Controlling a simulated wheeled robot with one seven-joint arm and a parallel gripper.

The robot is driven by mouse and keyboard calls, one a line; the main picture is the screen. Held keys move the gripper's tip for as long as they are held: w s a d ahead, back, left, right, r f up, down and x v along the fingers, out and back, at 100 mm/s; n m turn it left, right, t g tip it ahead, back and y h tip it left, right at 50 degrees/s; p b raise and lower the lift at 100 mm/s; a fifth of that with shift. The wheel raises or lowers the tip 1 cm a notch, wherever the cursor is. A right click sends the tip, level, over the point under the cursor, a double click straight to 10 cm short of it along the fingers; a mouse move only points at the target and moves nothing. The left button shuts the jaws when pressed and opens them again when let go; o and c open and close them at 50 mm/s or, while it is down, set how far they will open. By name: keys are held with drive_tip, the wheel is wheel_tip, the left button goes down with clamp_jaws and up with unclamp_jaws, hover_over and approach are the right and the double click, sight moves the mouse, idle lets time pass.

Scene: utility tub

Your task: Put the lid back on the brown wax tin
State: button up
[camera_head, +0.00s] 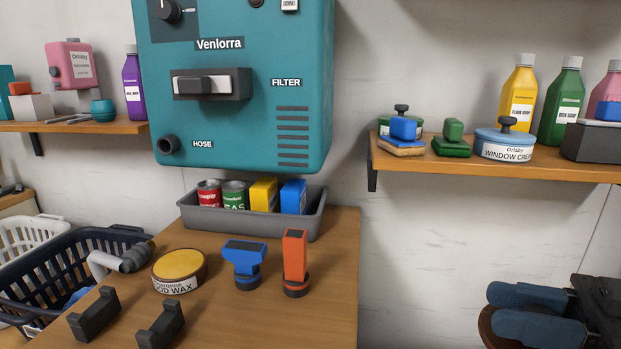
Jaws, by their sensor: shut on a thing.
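The brown wax tin (179,270) stands upright on the wooden worktop, with a white label ending in "WOOD WAX". Its top shows a flat yellow surface inside a brown rim, with no lid on it. My gripper (499,310), with blue fingers on a dark body, is at the bottom right, well right of the tin. It is shut on a brown round thing, which looks like the lid (487,328). Only its left edge shows; the fingers hide most of it.
Blue (244,262) and orange (295,262) nozzle heads stand right of the tin. A grey hose piece (118,262) lies left, and dark brackets (94,313) are in front. A grey tray (255,221) with cans and boxes sits behind. A shelf (500,170) is above my gripper.

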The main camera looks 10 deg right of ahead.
drive_tip(key=w+a+f+m+t+h+p, duration=0.15)
drive_tip(key=w+f+m+t+h, duration=0.6)
drive_tip(key=w+f, duration=0.8)
drive_tip(key=s+a+f+m+h, duration=0.1)
drive_tip(key=f+m+h, duration=0.1)
drive_tip(key=f, duration=0.5)
drive_tip(key=s+a+f+m+h, duration=0.1)
drive_tip(key=s+f+m+h, duration=0.1)
drive_tip(key=f+h, duration=0.3)
drive_tip(key=shift+f+t, duration=0.45)
drive_tip(key=shift+f, duration=0.9)
drive_tip(key=shift+s+h, duration=0.2)
drive_tip(key=shift+h, duration=0.05)
